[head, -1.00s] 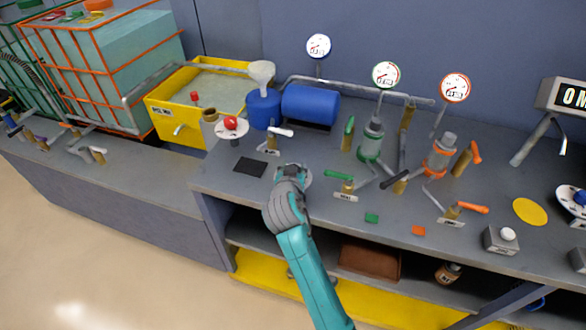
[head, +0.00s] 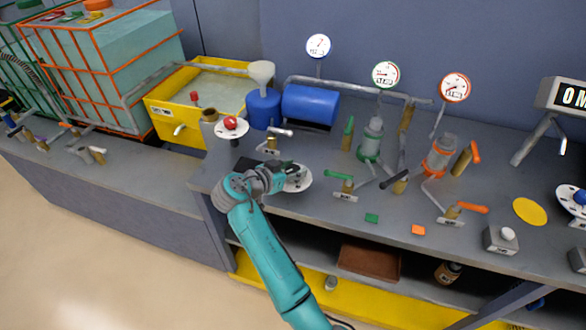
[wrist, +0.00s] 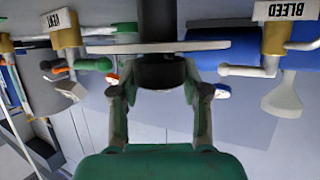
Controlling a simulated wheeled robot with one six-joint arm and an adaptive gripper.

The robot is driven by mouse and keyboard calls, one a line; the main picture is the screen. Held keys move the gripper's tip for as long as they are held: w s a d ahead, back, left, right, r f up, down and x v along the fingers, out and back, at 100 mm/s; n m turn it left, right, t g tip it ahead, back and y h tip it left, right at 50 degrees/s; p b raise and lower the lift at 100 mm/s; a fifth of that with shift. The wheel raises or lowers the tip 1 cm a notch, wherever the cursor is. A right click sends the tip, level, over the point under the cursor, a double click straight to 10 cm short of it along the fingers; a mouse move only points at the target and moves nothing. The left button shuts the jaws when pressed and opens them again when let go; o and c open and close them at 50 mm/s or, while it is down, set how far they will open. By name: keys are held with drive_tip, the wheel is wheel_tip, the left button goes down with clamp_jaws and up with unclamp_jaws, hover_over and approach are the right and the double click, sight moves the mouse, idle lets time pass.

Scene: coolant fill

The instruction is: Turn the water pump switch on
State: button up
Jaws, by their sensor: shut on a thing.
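A round white dial plate (head: 300,178) stands near the bench's front edge, between the bleed valve and the vent valve; I take it as the water pump switch. My gripper (head: 281,178) comes to it from the left in the head view and covers part of it. In the wrist view the dial plate (wrist: 150,47) is seen edge-on. There my gripper (wrist: 161,78) is shut on the dark knob (wrist: 160,73) beside the plate, one finger on each side. The dial's markings and the knob's pointing direction cannot be read.
The valve labelled BLEED (wrist: 275,40) and the valve labelled VENT (wrist: 66,40) flank the dial. A red-knobbed dial (head: 230,124) stands left. A dark mat (head: 246,163) is partly behind my gripper. The green-handled valve (head: 344,187) stands close on the right.

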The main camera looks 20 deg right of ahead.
idle(0.4)
drive_tip(key=o, duration=1.2)
drive_tip(key=shift+f, duration=0.1)
drive_tip(key=shift+c, duration=0.2)
drive_tip(key=v, duration=1.2)
